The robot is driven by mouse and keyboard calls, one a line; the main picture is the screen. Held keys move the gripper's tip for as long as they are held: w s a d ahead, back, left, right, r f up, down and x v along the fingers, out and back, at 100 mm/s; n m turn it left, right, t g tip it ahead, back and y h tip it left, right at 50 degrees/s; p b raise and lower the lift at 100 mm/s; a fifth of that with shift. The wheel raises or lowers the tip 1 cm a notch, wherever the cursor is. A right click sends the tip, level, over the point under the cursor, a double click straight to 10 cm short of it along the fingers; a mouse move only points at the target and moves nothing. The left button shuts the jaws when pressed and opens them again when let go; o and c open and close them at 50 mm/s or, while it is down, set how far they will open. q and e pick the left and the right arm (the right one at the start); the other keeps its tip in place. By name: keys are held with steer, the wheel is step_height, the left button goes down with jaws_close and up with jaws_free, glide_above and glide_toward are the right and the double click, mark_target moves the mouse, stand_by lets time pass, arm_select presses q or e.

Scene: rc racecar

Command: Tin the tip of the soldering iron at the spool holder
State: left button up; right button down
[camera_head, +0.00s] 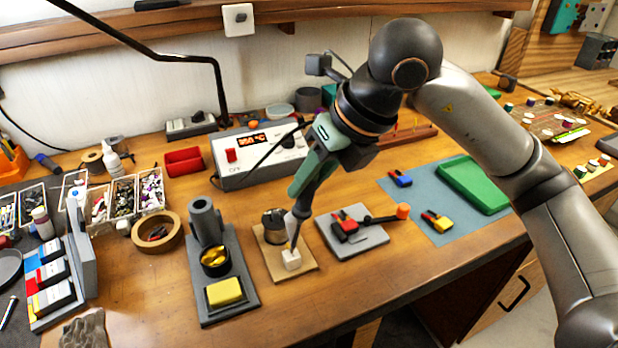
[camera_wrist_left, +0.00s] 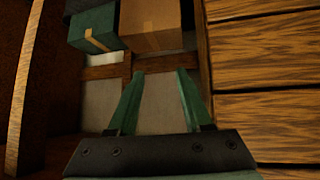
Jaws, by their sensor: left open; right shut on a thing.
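The spool holder (camera_head: 303,267) is a tan board with a dark spool (camera_head: 273,224) at its back and a small white block (camera_head: 291,260) near its front. My right gripper (camera_head: 306,186) is shut on the soldering iron (camera_head: 302,208), above the holder. The iron is nearly upright, with its tip down at or just above the white block; I cannot tell if they touch. The spool is partly hidden behind the iron. My left gripper (camera_wrist_left: 160,73) is open and empty in the left wrist view, away from the bench items; it does not show in the head view.
Left of the holder is a grey iron stand (camera_head: 207,222) with brass wool (camera_head: 215,259) and a yellow sponge (camera_head: 225,292). A soldering station (camera_head: 258,157) stands behind. A grey plate (camera_head: 372,240) with red-handled tools lies to the right. The left wrist view shows boxes (camera_wrist_left: 151,27).

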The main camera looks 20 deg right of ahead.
mark_target(309, 148)
steer(key=shift+r+p, duration=1.95)
steer(key=shift+r, duration=1)
